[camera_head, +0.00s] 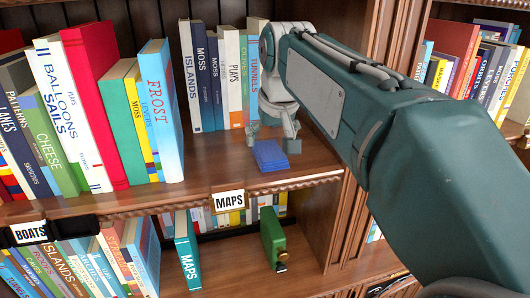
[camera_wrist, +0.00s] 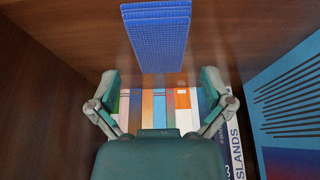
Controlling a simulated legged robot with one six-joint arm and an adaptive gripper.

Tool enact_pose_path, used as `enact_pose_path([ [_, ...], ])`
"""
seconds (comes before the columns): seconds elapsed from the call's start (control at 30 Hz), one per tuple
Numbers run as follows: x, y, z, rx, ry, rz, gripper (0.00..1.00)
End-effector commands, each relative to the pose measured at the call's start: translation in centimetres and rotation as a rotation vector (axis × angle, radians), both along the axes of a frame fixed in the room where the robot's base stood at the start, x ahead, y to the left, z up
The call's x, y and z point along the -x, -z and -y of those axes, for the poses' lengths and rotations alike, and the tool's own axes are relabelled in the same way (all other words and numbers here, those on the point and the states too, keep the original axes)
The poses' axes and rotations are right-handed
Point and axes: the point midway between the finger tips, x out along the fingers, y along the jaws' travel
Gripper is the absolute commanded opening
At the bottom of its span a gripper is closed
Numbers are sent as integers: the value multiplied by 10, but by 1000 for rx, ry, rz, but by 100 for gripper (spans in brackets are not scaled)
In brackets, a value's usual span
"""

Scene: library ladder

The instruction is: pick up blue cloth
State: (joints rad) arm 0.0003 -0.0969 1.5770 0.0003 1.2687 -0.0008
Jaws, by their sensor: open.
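The blue cloth (camera_head: 270,155) lies folded on the wooden shelf, near its front edge, to the right of the MAPS label. In the wrist view the blue cloth (camera_wrist: 160,38) is at the top centre, ahead of the fingers. My gripper (camera_head: 271,134) is just above and behind the cloth in the head view. In the wrist view my gripper (camera_wrist: 160,80) has its two fingers spread wide apart with nothing between them. The cloth appears apart from the fingers.
The wooden divider (camera_head: 321,150) stands to the right. A green object (camera_head: 272,237) sits on the shelf below.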

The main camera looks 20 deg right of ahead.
Motion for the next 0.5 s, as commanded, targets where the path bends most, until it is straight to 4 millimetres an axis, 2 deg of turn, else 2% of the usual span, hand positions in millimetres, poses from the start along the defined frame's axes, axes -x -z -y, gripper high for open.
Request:
enact_pose_path([
  [0.1, -7, 19, 0, 0, 0, -3, 100],
  [0.2, -11, 28, 0, 0, 0, -2, 100],
  [0.5, -12, 31, 0, 0, 0, 0, 100],
])
